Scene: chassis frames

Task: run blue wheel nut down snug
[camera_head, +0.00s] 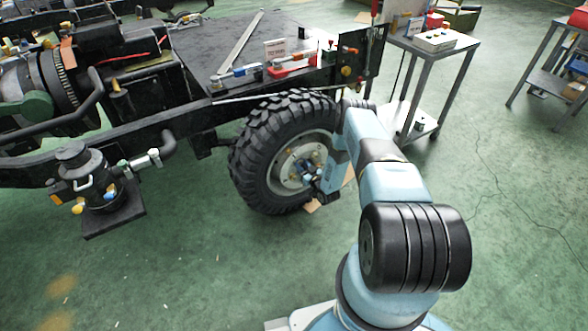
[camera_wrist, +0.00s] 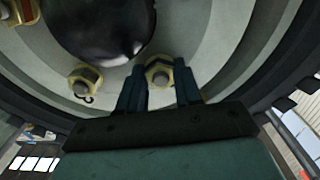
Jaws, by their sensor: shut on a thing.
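The wheel (camera_head: 245,165) with a black tyre stands upright under the chassis, its pale rim and hub facing my arm. My gripper (camera_head: 323,178) is at the right side of the hub in the head view, where its fingertips are hard to make out. In the wrist view my gripper (camera_wrist: 160,90) has its two dark fingers on either side of a wheel nut (camera_wrist: 158,70), shut on it. The nut has a brass-coloured rim and a greyish-blue middle; its blue is not clear. How far it sits down on its stud cannot be told.
Another brass nut (camera_wrist: 85,80) sits close left of the fingers, and an orange-marked nut (camera_wrist: 20,10) is at upper left. The dark round hub centre (camera_wrist: 100,25) bulges nearby. The rim wall curves around my gripper. A metal cart (camera_head: 440,55) stands behind the wheel.

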